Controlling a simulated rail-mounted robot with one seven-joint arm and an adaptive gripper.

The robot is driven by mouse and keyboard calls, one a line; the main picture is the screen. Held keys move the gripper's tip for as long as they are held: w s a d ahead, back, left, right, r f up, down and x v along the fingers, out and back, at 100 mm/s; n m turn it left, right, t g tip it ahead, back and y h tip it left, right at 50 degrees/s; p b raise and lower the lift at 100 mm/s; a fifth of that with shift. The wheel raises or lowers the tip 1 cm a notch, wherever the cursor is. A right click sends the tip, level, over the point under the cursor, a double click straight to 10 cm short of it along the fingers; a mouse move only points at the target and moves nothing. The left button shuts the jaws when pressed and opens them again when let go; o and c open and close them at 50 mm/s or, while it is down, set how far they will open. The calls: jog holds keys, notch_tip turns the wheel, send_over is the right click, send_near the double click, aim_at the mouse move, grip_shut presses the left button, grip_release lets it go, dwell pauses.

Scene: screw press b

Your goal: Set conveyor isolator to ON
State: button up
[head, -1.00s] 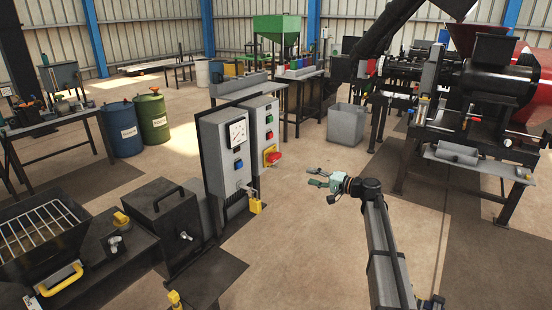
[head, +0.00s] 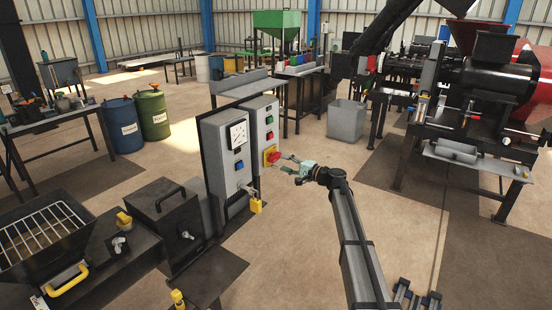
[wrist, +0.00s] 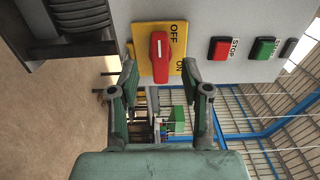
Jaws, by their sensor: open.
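The conveyor isolator is a red handle (wrist: 159,58) on a yellow plate (wrist: 147,38), on the front of a grey control box (head: 262,112). The plate is lettered OFF and ON in the wrist view, which shows the box turned sideways. The handle runs lengthwise up and down in that view; I cannot tell for sure which label it marks. It also shows in the head view (head: 274,157). My gripper (wrist: 160,82) is open and empty, facing the isolator, with the handle in line with the gap between its fingers. The fingertips appear just short of the handle.
STOP (wrist: 222,48) and START (wrist: 265,49) buttons sit beside the isolator on the box. A second box with a gauge (head: 238,134) and a hanging yellow padlock (head: 256,206) stands to the left.

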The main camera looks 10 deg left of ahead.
aim_at(276, 160)
jog(key=shift+p+x, duration=0.55)
jog(key=shift+x, duration=2.1)
jog(key=shift+c, duration=0.4)
grip_shut()
